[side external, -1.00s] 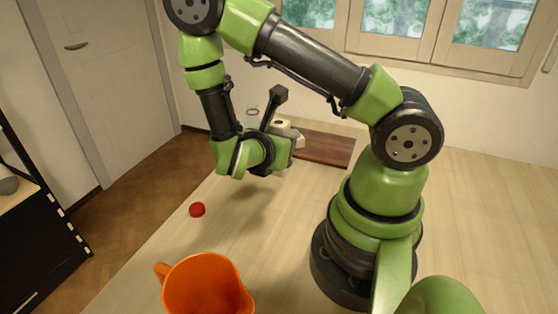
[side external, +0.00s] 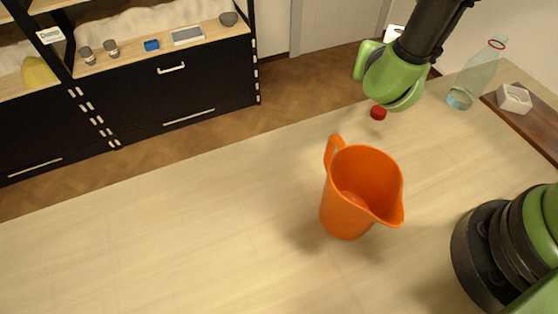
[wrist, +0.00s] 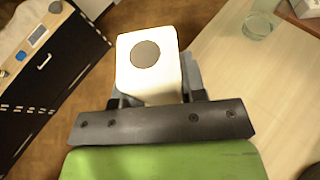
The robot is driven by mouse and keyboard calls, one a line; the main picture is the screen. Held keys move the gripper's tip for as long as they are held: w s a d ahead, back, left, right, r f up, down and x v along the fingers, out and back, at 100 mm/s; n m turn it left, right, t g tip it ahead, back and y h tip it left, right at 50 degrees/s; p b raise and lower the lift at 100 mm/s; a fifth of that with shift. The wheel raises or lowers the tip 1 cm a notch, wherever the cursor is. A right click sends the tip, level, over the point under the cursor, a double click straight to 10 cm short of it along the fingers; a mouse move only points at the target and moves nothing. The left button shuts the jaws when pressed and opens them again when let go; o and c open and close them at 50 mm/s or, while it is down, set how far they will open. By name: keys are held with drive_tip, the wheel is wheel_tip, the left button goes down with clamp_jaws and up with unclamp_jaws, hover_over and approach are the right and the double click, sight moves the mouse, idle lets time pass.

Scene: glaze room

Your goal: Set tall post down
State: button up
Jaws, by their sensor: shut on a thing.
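The tall post (wrist: 146,77) is a white block with a dark round spot on its end. In the wrist view it stands out between the jaws of my gripper (wrist: 158,97), which is shut on it. Brown floor shows behind it, with the table to the right. In the side external view my green wrist (side external: 395,75) is at the top, above the far part of the table (side external: 180,230). The jaws are hidden there. A white patch (side external: 393,32) behind my arm looks like the post's end. I see no contact between post and table.
An orange pitcher (side external: 345,205) stands mid-table, and a red cap (side external: 378,112) lies beyond it. A clear bottle (side external: 475,77) stands at the back right, near a white holed block (side external: 514,100) on a dark board (side external: 540,125). The table's left is bare. A black cabinet (side external: 190,88) stands across the floor.

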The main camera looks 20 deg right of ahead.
drive_tip(key=s+a+r+n+t+y, duration=0.15)
drive_tip(key=a+n+y, duration=0.55)
drive_tip(key=a, duration=0.8)
drive_tip(key=a+r+n+t+y, duration=0.15)
drive_tip(key=a+n+y, duration=0.5)
drive_tip(key=a, duration=0.85)
drive_tip(key=shift+y, duration=0.55)
drive_tip(key=shift+a+f, duration=0.15)
drive_tip(key=shift+f, duration=1.6)
drive_tip(key=shift+a+f, duration=0.15)
drive_tip(key=shift+f, duration=1.55)
drive_tip(key=shift+a+f, duration=0.15)
drive_tip(key=shift+f, duration=1.6)
drive_tip(key=o, duration=1.1)
drive_tip(key=shift+f, duration=0.15)
